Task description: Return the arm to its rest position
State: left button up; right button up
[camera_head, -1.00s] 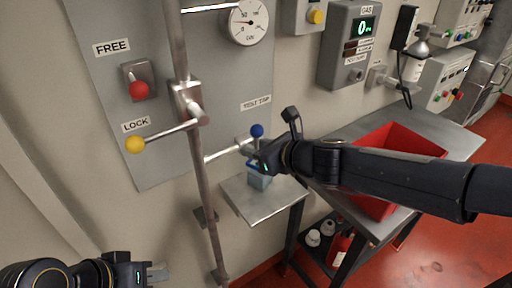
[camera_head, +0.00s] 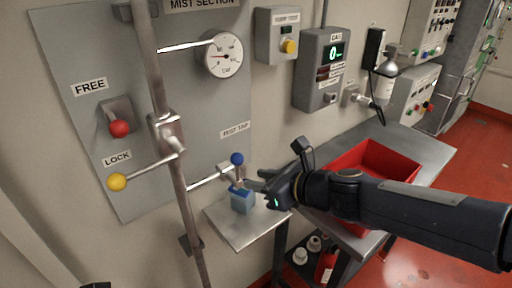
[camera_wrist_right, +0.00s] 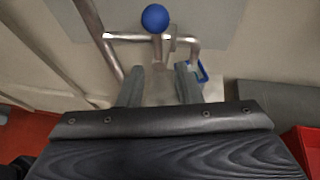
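My right gripper (camera_head: 258,182) is just right of and above a small blue container (camera_head: 241,201), below the blue-knobbed test tap (camera_head: 237,160). The container stands on a small metal shelf (camera_head: 228,225). In the right wrist view the fingers of my right gripper (camera_wrist_right: 160,86) are apart, with nothing clearly held between them. The blue knob (camera_wrist_right: 155,18) is ahead of them, and a blue edge of the container (camera_wrist_right: 202,72) shows beyond one finger. My left gripper's fingers are out of view; only a dark scrap of my left arm shows at the bottom edge.
A vertical pipe (camera_head: 180,190) with a yellow-knobbed lever (camera_head: 117,182) stands left of the shelf. A red bin (camera_head: 375,160) sits on the metal table (camera_head: 425,150) behind my right arm. Bottles (camera_head: 326,265) stand below it. Red floor is open at the right.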

jog(key=s+d+f+n+g+h, duration=0.1)
jog(key=s+d+f+n+h, duration=0.2)
jog(key=s+d+n, duration=0.5)
jog(key=s+d+f+n+g+h, duration=0.2)
jog(key=s+d+f+n, duration=0.3)
jog(key=s+d+n, duration=0.4)
jog(key=s+n+h, duration=0.1)
jog(key=s+n, duration=0.5)
jog(key=n, duration=0.1)
jog(key=shift+d+f+n+g, duration=0.15)
jog(key=shift+f+n+g, duration=0.15)
jog(key=shift+f+n, duration=0.1)
